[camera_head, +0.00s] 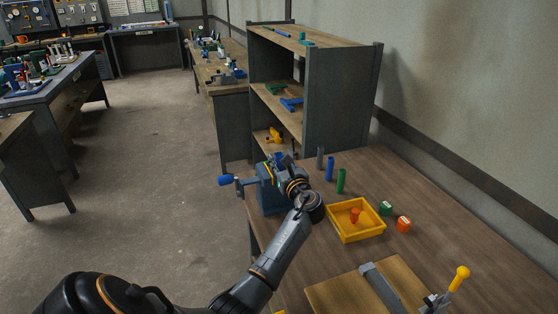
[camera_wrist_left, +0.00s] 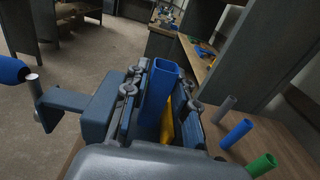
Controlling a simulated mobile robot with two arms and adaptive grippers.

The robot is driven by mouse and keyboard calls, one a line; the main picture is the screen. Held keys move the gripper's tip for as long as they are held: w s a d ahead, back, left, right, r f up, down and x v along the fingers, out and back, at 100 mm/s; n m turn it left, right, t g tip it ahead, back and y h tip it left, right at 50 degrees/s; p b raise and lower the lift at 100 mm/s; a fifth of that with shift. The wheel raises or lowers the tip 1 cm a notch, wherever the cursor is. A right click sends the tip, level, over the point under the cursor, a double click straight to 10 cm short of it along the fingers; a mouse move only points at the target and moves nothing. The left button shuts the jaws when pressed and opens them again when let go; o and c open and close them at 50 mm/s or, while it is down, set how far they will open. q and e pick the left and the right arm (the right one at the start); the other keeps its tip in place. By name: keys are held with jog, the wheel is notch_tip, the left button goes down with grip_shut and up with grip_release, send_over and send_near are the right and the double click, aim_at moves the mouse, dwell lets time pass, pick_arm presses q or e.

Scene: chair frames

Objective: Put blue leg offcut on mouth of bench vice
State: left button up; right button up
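The bench vice (camera_head: 270,199) stands at the left edge of the workbench, with a blue-knobbed handle (camera_head: 226,180) on its left; the handle also shows in the left wrist view (camera_wrist_left: 14,70). My left gripper (camera_head: 280,164) is right over the vice and hides much of its mouth. In the left wrist view, the blue leg offcut (camera_wrist_left: 158,90), a square hollow tube, stands between the parted fingers of my gripper (camera_wrist_left: 160,105). A yellow piece (camera_wrist_left: 167,122) shows in the gap between it and the right finger. The offcut's lower end is hidden. My right gripper is not in view.
A yellow tray (camera_head: 356,234) holds an orange piece. Grey, blue (camera_head: 330,168) and green (camera_head: 341,181) upright pieces stand behind it. Green and orange blocks (camera_head: 403,224) lie right of it. A wooden board (camera_head: 350,289) lies in front, and a shelf (camera_head: 343,100) stands behind.

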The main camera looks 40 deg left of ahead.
pick_arm(q)
jog(key=shift+o, duration=1.2)
jog(key=shift+r, duration=0.25)
jog(key=b+v, duration=0.1)
jog(key=v, duration=1.1)
jog(key=shift+b, duration=0.3)
